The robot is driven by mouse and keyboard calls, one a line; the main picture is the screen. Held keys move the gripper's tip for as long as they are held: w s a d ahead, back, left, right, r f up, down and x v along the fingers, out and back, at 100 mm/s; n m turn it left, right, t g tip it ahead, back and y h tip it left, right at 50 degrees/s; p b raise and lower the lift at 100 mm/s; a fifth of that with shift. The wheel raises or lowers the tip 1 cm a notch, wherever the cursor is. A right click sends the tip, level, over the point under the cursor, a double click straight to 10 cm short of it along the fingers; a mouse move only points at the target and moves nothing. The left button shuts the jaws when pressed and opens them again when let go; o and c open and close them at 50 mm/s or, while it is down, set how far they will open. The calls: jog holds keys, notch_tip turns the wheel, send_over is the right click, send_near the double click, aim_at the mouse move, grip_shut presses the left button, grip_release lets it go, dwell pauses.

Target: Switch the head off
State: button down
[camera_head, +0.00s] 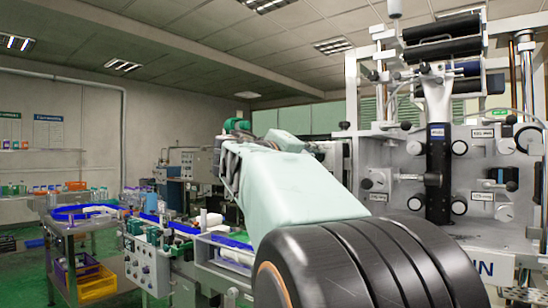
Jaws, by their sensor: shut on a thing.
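A tall grey machine with rollers and a panel of knobs (408,165) stands at the right. A black upright unit (438,175) is mounted on its face, with several round knobs and small labels around it. I cannot tell which control switches the head. My arm reaches from the bottom right toward the middle, its pale green link and large black joint covering the machine's lower left. The arm's far end bends behind this link near the machine's left edge. I cannot make out my gripper or its fingers there, nor anything between them.
A conveyor with blue guides and a control box (146,264) runs along the lower middle. A metal cart (62,262) with yellow and purple crates stands at the left. Wall shelves (45,150) hold small items. Green floor shows between the cart and the wall.

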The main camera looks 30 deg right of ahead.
jog(key=c, duration=1.8)
grip_release()
jog(key=shift+o, duration=0.2)
jog(key=v, duration=0.7)
jog(key=shift+a, duration=0.25)
jog(key=shift+s, duration=0.1)
